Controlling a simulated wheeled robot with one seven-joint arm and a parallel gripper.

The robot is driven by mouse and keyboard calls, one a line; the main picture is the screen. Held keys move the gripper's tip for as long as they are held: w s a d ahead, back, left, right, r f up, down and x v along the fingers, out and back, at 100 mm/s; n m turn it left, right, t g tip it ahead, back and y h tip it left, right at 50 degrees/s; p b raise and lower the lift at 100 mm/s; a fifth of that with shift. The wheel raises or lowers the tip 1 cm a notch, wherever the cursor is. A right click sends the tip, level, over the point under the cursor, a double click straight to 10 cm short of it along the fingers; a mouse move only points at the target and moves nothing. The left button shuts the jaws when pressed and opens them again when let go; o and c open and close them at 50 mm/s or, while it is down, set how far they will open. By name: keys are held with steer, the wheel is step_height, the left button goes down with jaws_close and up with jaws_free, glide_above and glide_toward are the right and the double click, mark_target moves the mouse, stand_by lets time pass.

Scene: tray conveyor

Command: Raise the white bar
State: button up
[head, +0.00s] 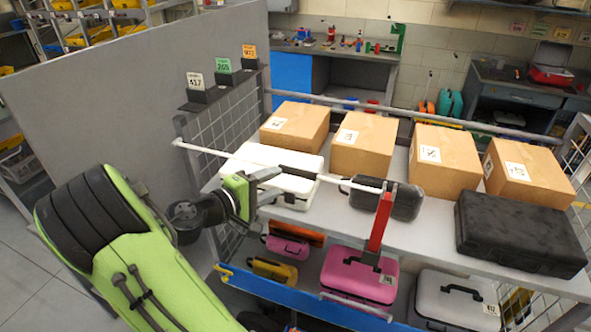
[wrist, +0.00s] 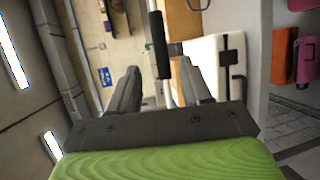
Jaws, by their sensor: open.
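The white bar (head: 335,181) runs across the front of the shelf, from a far end at left to a bracket on a red post (head: 380,222) at right. A black grip (head: 299,172) covers its middle. My gripper (head: 273,183) is open beside the bar, just left of the black grip. In the wrist view, the bar with its black grip (wrist: 158,46) lies between the open fingers (wrist: 160,68) as seen from the wrist. I cannot tell whether either finger touches it.
Behind the bar stand a white case (head: 268,158), a small black case (head: 408,203), a large black case (head: 520,235) and several cardboard boxes (head: 365,143). A pink case (head: 350,268) and a grey case (head: 450,300) sit below. A grey panel (head: 130,95) stands at left.

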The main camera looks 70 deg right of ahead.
mark_target(294, 173)
steer(key=x, duration=1)
steer(key=shift+d+f, duration=0.25)
steer(key=shift+d, duration=0.15)
jaws_close()
